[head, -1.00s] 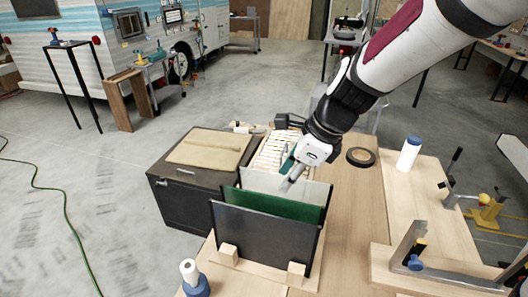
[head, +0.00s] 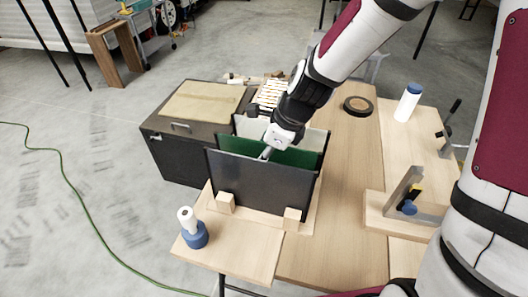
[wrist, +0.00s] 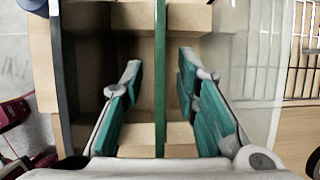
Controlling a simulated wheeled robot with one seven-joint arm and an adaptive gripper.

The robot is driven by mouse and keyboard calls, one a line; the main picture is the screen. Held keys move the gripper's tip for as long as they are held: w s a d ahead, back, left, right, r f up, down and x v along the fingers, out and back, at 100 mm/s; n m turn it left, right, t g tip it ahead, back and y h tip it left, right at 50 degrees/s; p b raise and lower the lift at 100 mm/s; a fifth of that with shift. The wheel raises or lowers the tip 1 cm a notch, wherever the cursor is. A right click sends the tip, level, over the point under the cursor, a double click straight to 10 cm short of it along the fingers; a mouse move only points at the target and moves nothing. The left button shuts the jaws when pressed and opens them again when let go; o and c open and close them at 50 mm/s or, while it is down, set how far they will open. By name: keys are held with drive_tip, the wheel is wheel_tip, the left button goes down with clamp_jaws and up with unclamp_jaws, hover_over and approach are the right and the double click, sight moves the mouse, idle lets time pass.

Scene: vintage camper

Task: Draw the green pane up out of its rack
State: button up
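The green pane (head: 300,158) stands upright in a wooden rack (head: 225,203), between a dark grey pane (head: 260,183) in front and a pale clear pane (head: 315,139) behind. In the head view my gripper (head: 266,153) is at the green pane's top edge and hides part of it. In the wrist view the green pane (wrist: 160,60) shows edge-on as a thin line between my open fingers (wrist: 158,78), with a visible gap on each side. The dark pane (wrist: 64,70) lies outside the left finger and the clear pane (wrist: 245,60) outside the right. The lower part of the green pane is hidden in the head view.
A dark case (head: 180,150) with a tan top stands left of the rack. A blue-and-white bottle (head: 193,230) stands at the front left. The bench between is clear.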

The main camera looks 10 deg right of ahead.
drive_tip(key=shift+c, duration=0.5)
clamp_jaws()
drive_tip(key=shift+r, duration=0.1)
drive_tip(key=shift+r+p, duration=3)
drive_tip(key=shift+r, duration=1.55)
drive_tip(key=shift+r+p, duration=1)
drive_tip(key=shift+r, duration=0.4)
